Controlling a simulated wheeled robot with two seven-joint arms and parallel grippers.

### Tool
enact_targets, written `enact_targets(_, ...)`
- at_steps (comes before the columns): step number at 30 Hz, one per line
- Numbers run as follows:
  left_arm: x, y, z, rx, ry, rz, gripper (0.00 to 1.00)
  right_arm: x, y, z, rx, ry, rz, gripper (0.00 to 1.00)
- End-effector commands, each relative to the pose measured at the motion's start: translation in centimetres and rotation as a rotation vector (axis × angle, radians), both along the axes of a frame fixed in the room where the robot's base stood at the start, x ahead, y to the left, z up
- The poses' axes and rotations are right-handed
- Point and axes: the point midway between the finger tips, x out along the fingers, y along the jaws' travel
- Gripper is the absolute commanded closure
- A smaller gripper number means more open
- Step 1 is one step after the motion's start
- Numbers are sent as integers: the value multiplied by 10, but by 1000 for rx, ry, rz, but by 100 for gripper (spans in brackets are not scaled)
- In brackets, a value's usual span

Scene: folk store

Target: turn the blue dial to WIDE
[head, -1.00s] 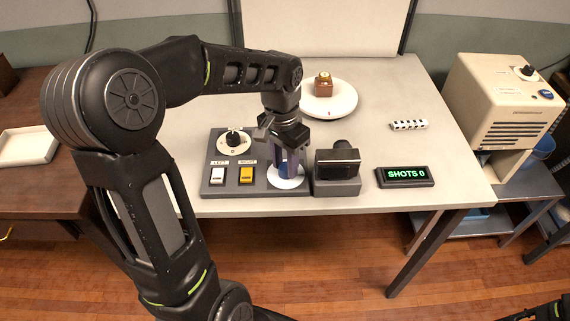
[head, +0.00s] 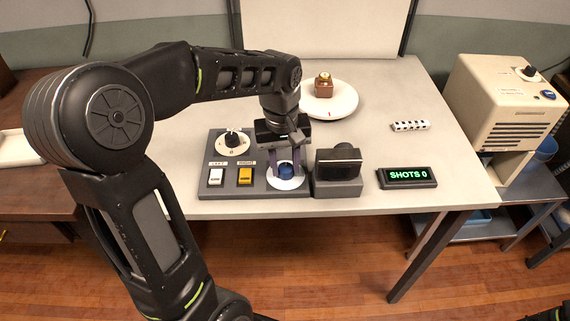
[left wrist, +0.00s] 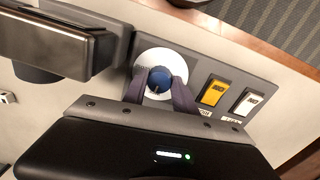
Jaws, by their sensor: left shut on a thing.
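The blue dial (head: 286,171) sits on a white disc (head: 287,183) at the right end of the grey control panel (head: 262,187). My left gripper (head: 285,170) comes down from above with a finger on each side of the dial, shut on it. In the left wrist view the blue dial (left wrist: 159,78) shows between the two fingers, with a dark pointer line on its top. The marks around the dial are too small to read. My right gripper is not clearly in view; only a dark bit of my body shows at the bottom right corner.
The panel also has a black knob (head: 233,139), a white switch (head: 216,177) and a yellow switch (head: 245,177). A camera (head: 338,163) stands right beside the dial. A display (head: 407,177) reads SHOTS 0. A round white plate (head: 340,101) holds a small brown object.

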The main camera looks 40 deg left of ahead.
Motion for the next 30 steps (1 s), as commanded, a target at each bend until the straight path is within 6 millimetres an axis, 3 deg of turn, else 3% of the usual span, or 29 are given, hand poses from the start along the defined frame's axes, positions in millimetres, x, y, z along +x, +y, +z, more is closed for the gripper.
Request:
enact_targets(20, 1, 0, 1, 1, -2, 99, 100, 0, 0, -2, 0, 0, 0, 64)
enact_targets(21, 1, 0, 1, 1, -2, 99, 66, 0, 0, -2, 0, 0, 0, 64)
enact_targets(30, 0, 0, 0, 1, -1, 98, 45, 0, 0, -2, 0, 0, 0, 64)
